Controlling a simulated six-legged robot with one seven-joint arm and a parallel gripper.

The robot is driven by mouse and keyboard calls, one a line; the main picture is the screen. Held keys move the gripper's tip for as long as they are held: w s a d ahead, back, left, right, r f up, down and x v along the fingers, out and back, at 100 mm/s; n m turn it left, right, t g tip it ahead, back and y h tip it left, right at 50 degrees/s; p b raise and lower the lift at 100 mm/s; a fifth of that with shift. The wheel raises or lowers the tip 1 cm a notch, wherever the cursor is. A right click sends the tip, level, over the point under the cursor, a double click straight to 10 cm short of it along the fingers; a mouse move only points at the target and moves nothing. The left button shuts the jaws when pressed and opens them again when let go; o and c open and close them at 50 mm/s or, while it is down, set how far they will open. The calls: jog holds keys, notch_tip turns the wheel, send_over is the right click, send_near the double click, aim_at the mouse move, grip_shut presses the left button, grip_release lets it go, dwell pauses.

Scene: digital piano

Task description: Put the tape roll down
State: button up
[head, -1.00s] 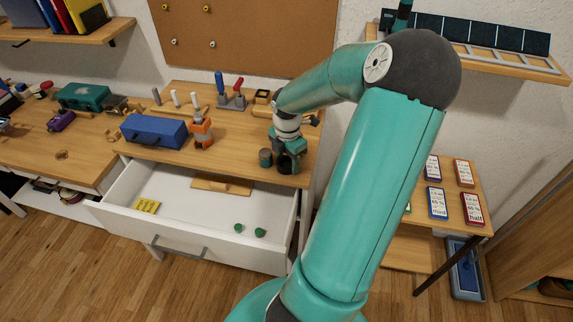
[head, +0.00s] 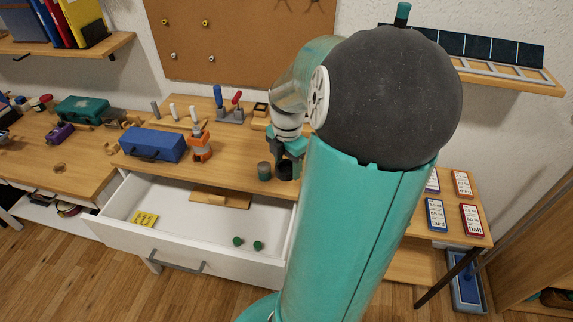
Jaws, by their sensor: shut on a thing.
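My gripper (head: 285,160) is over the front right of the wooden desktop (head: 235,177), above the open drawer. It is shut on a small dark, round thing that looks like the tape roll (head: 285,173). The roll is partly hidden by the fingers. I cannot tell whether it touches the desktop.
A white drawer (head: 190,224) stands open below, holding a yellow note (head: 144,219), a wooden piece (head: 222,198) and two green knobs (head: 238,241). A blue toolbox (head: 152,142) and an orange-grey object (head: 200,147) stand left. My arm hides the right side.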

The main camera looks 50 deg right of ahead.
jog(key=s+a+r, duration=0.3)
jog(key=s+a, duration=0.2)
jog(key=a, duration=0.1)
jog(key=shift+s+a+r, duration=0.3)
jog(key=shift+a+r, duration=0.05)
jog(key=shift+r, duration=0.05)
